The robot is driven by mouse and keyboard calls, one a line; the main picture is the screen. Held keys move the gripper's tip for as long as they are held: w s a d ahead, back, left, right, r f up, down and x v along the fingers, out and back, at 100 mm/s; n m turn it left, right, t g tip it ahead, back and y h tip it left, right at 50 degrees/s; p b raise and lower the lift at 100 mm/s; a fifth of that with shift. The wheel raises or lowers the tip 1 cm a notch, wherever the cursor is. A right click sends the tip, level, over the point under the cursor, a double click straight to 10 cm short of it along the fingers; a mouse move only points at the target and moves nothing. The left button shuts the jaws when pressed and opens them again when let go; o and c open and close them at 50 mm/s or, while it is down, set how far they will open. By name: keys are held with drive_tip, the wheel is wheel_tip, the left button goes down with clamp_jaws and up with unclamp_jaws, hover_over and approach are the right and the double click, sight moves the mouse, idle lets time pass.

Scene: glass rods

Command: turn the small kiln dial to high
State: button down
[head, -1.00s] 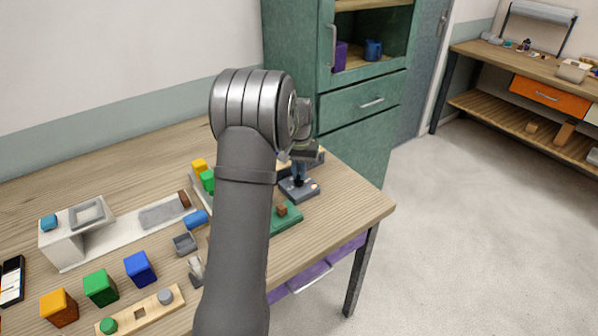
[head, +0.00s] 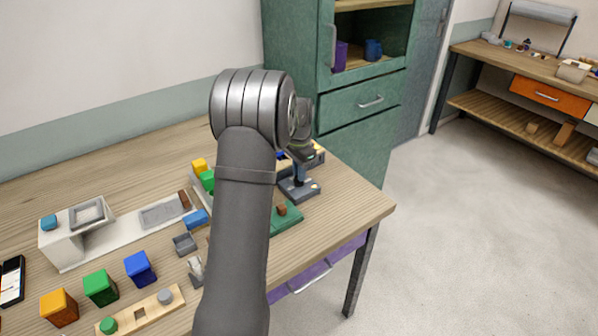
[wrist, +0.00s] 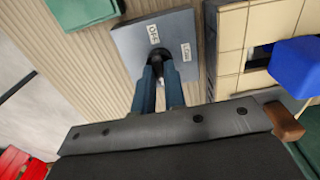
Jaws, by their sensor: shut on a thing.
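The dial's grey base plate (wrist: 128,42) is in the upper middle of the wrist view. It bears a white label reading OFF and a second small label at its right, too small to read surely. The dark knob (wrist: 158,56) is at the plate's middle, partly hidden by the fingers. My gripper (wrist: 160,68) is shut on the knob, one blue-grey finger on each side. The knob's pointer and any high mark cannot be made out. In the head view, the dial's base (head: 298,191) sits near the table's right end, below my gripper (head: 299,178).
A cream tiled block (wrist: 232,42) stands close beside the dial, with a blue block (wrist: 296,66) near it. A green board (head: 287,219) with a brown block lies in front of the dial. Coloured blocks and a white stand (head: 62,245) are at left.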

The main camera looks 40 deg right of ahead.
idle(0.3)
drive_tip(key=c, duration=1.5)
unclamp_jaws()
drive_tip(key=shift+r, duration=0.15)
wheel_tip(320, 180, up, 17)
drive_tip(key=shift+r, duration=0.1)
wheel_tip(320, 180, down, 18)
drive_tip(key=shift+r, duration=0.25)
